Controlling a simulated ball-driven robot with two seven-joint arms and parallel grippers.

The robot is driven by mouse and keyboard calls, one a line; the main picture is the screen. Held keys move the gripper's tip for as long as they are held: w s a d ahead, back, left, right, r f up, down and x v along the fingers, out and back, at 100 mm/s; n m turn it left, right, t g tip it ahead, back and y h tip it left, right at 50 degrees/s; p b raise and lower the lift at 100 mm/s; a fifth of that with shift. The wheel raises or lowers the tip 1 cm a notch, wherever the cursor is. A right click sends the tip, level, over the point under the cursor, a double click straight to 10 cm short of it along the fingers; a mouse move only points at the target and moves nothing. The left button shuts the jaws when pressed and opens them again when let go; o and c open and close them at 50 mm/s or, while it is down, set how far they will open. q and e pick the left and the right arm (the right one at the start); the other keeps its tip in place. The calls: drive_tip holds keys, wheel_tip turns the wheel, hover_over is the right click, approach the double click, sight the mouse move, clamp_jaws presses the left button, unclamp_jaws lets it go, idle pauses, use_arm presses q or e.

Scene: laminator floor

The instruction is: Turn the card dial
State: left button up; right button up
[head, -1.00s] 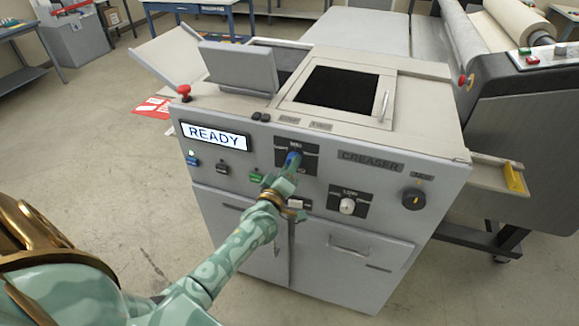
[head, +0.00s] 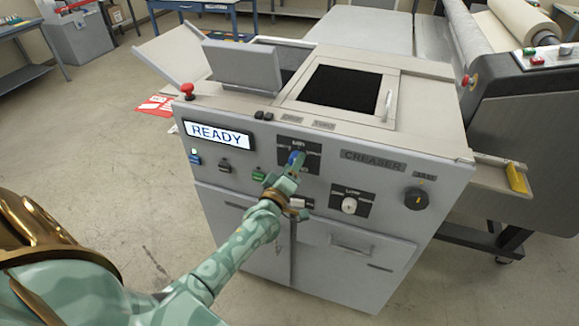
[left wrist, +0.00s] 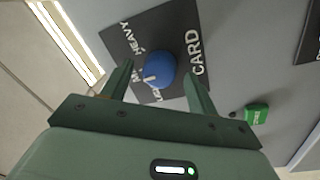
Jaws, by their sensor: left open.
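The card dial (head: 297,157) is a blue round knob on a dark plate on the front of the grey creaser. In the left wrist view the dial (left wrist: 160,66) has a white pointer mark, and the plate reads CARD and HEAVY, with other words partly hidden. My left gripper (head: 292,166) is open at the dial, and its wrist and fingers hide part of the plate. In the left wrist view its two fingers reach toward the dial's two sides; I cannot tell whether they touch it. My right gripper is not in view.
The creaser front (head: 330,205) also carries a READY display (head: 218,135), a green button (head: 258,175), a white knob (head: 349,205) and a black knob (head: 416,198). A red stop button (head: 187,90) stands on its top left. Open floor lies to the left.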

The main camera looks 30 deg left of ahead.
use_arm(q)
drive_tip(key=v, duration=1.6)
drive_tip(key=shift+s, duration=0.15)
drive_tip(key=shift+f, duration=0.1)
